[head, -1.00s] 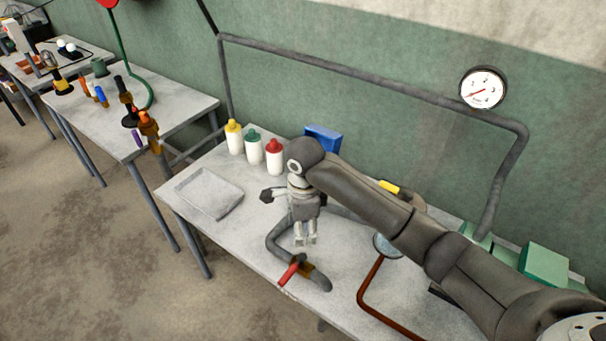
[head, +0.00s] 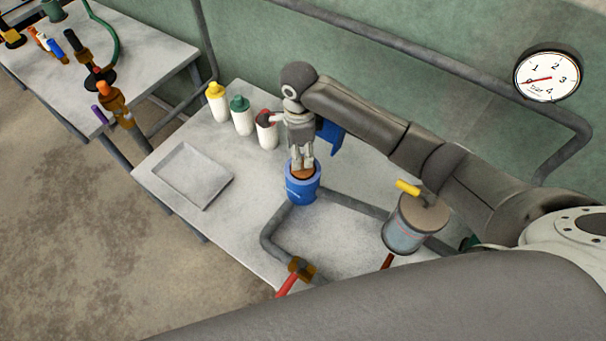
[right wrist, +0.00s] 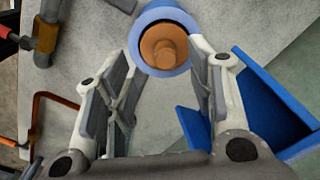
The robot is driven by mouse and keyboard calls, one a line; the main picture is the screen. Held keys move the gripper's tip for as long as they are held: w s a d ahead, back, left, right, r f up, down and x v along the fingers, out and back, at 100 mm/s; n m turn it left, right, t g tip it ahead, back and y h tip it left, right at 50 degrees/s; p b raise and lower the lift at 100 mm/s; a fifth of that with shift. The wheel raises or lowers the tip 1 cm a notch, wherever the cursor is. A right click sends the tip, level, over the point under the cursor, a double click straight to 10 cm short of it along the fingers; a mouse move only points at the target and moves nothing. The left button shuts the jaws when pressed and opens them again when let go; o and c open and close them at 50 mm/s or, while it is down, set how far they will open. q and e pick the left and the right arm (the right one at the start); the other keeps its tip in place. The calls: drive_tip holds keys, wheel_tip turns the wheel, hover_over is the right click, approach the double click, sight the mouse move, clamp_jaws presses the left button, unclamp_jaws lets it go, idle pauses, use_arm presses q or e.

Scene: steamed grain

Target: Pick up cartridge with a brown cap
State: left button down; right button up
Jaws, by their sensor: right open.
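In the right wrist view the right gripper (right wrist: 163,60) is open, with nothing held; the cap lies ahead, between the finger lines. The fingers hide part of the cap in the head view. My left gripper is out of view.
A blue open box (head: 331,136) stands close behind the right gripper. A grey tray (head: 205,207) lies left. A lidded pot (head: 405,235) stands right; a red-handled valve (head: 288,285) lies in front.

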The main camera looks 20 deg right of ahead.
sight(303, 160)
drive_tip(key=shift+w+d+f, duration=0.1)
drive_tip(key=shift+f, duration=0.3)
drive_tip(key=f, duration=0.1)
drive_tip(key=f+p, duration=0.1)
drive_tip(key=shift+w+d+f, duration=0.2)
drive_tip(key=shift+d+f, duration=0.1)
drive_tip(key=shift+f, duration=0.05)
wheel_tip(303, 160, down, 2)
drive_tip(key=shift+s+d+f, duration=0.1)
drive_tip(key=shift+f+p, duration=0.2)
drive_tip(key=shift+p, duration=0.1)
drive_tip(key=shift+f, duration=0.1)
drive_tip(key=shift+c, duration=0.3)
drive_tip(key=c, duration=0.9)
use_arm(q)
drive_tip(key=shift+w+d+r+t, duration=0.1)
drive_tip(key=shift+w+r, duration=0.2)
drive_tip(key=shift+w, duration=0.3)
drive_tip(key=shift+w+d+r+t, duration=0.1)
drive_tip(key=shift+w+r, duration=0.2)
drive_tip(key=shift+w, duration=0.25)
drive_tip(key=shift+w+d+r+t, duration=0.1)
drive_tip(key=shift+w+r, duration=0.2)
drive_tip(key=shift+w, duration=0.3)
use_arm(e)
clamp_jaws()
